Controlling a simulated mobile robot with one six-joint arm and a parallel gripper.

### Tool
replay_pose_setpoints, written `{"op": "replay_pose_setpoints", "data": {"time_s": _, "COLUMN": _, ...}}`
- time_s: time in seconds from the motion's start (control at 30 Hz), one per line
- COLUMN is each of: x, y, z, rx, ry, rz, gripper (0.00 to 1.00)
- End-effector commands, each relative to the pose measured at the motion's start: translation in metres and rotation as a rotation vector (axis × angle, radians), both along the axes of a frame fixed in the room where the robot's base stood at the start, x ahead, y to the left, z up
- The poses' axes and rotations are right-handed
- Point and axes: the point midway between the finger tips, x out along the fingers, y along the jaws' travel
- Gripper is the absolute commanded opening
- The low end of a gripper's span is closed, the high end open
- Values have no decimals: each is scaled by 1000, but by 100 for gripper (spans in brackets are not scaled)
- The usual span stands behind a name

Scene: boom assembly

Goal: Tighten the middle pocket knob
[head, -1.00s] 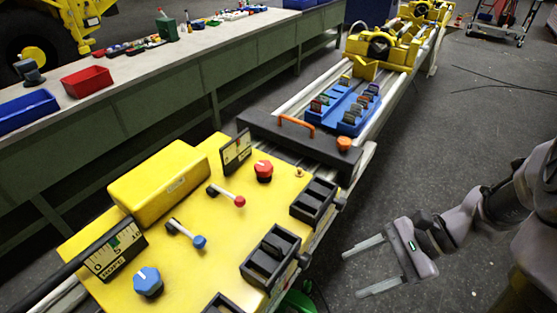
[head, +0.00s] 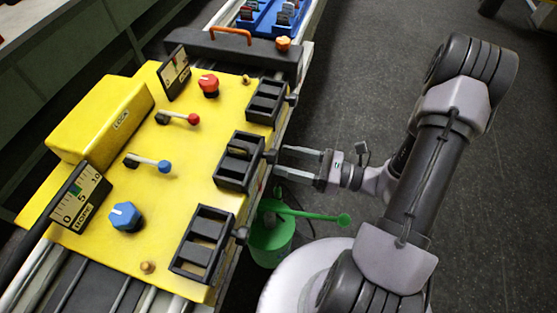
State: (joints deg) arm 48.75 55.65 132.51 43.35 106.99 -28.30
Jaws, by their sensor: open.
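The middle pocket (head: 233,174) is a black frame on the right edge of the yellow panel, with a dark piece inside it. Its small dark knob (head: 271,156) sticks out from the pocket's right side. My gripper (head: 279,160) is open and comes in from the right, with its two pale fingers pointing left at the knob. The fingertips are at or just short of the knob, one toward the far side and one toward the near side. I cannot tell whether they touch it or reach around it.
Black pockets stand beyond (head: 266,117) and nearer (head: 186,268), each with a side knob. The yellow panel (head: 190,150) carries red and blue knobs, levers and gauges. A green bucket (head: 270,248) and a green handle (head: 315,216) are below my gripper. The floor at right is clear.

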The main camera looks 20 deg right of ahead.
Motion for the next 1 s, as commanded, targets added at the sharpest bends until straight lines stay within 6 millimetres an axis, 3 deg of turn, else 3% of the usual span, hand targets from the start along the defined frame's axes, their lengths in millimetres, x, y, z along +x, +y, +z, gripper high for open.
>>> {"op": "replay_pose_setpoints", "data": {"time_s": 0.2, "x": 15, "y": 20, "z": 0, "rx": -2, "ry": -1, "rz": 1, "gripper": 59}}
{"op": "replay_pose_setpoints", "data": {"time_s": 0.5, "x": 16, "y": 22, "z": 1, "rx": -1, "ry": -1, "rz": 0, "gripper": 59}}
{"op": "replay_pose_setpoints", "data": {"time_s": 0.8, "x": 16, "y": 22, "z": 1, "rx": -1, "ry": -1, "rz": 0, "gripper": 1}}
{"op": "replay_pose_setpoints", "data": {"time_s": 1.0, "x": 16, "y": 22, "z": 1, "rx": 6, "ry": 9, "rz": 0, "gripper": 0}}
